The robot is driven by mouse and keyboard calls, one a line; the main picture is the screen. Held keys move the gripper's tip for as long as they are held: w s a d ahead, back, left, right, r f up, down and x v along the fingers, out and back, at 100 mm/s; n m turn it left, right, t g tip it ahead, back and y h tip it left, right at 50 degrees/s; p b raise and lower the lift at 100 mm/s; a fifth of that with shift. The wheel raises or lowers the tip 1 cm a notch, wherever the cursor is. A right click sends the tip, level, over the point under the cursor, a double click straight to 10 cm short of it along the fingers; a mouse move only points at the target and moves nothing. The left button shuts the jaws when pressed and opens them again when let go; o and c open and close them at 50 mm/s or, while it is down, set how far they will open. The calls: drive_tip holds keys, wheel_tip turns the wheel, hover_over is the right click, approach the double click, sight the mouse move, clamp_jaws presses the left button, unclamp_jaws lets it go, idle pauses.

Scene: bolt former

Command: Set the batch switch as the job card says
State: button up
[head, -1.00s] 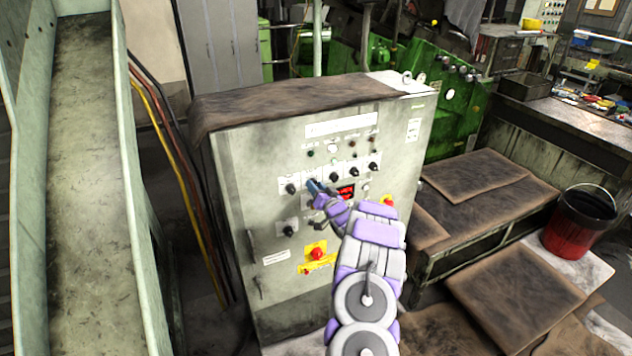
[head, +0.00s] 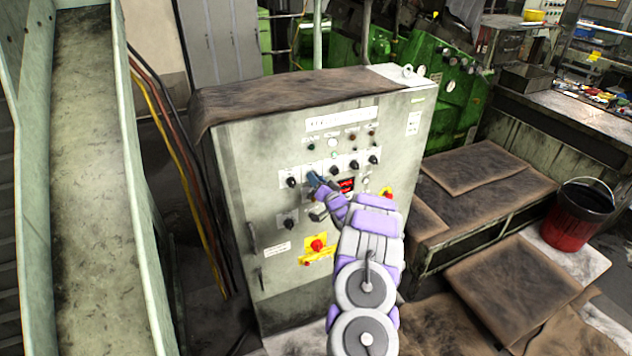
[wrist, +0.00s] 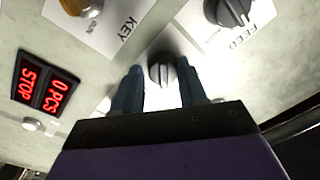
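My gripper (head: 317,183) is at the front panel of the grey control cabinet (head: 250,160). In the wrist view my gripper (wrist: 160,78) is open, its two dark blue fingers on either side of a black rotary knob (wrist: 162,72) on a white plate. A gap shows between the left finger and the knob; contact at the right finger cannot be told. The knob's label is hidden. Beside it are a knob marked FEED (wrist: 232,12) and a switch marked KEY (wrist: 82,8). A red display (wrist: 43,88) reads "0 PCS" and "STOP". A small white notice (head: 413,123) is unreadable.
Several other knobs, such as a black one (head: 374,160), line the panel. A red emergency stop (head: 317,245) sits below my gripper. A conveyor-like chute (head: 85,180) stands at the left, a covered bench (head: 480,178) and red bucket (head: 572,228) at the right.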

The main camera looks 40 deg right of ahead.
drive_tip(key=o, duration=0.3)
drive_tip(key=shift+d, duration=0.1)
drive_tip(key=v, duration=1.7)
drive_tip(key=shift+p, duration=0.35)
drive_tip(key=shift+s+f, duration=0.1)
drive_tip(key=shift+f, duration=0.05)
